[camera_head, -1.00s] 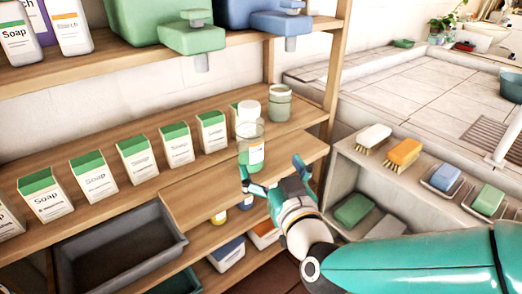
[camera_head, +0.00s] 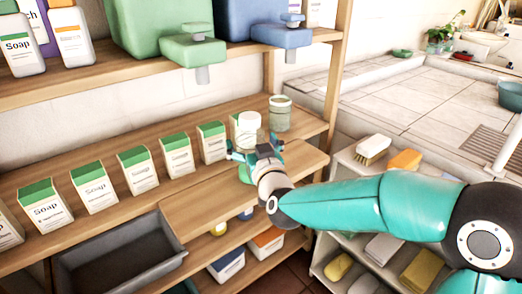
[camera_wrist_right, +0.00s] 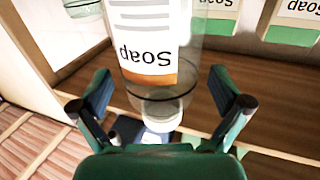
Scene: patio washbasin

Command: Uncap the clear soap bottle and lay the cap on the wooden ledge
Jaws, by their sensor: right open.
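The clear soap bottle (camera_head: 248,142) stands upright on the wooden shelf, with a white cap (camera_head: 249,120) on top. My right gripper (camera_head: 255,149) hides its lower part in the head view. In the right wrist view, which is upside down, the bottle (camera_wrist_right: 150,45) shows its orange-banded label, and the pale cap (camera_wrist_right: 162,110) lies low in the picture. My right gripper (camera_wrist_right: 160,80) is open, one finger on each side of the bottle's top end; no contact is clear. The wooden ledge (camera_head: 213,208) is a bare board in front of the bottle. My left gripper is not in view.
A row of green-topped soap boxes (camera_head: 138,171) stands left of the bottle, and a glass jar (camera_head: 280,113) behind it to the right. A grey bin (camera_head: 118,262) sits lower left. A side shelf with brushes (camera_head: 373,146) lies right, partly behind my arm.

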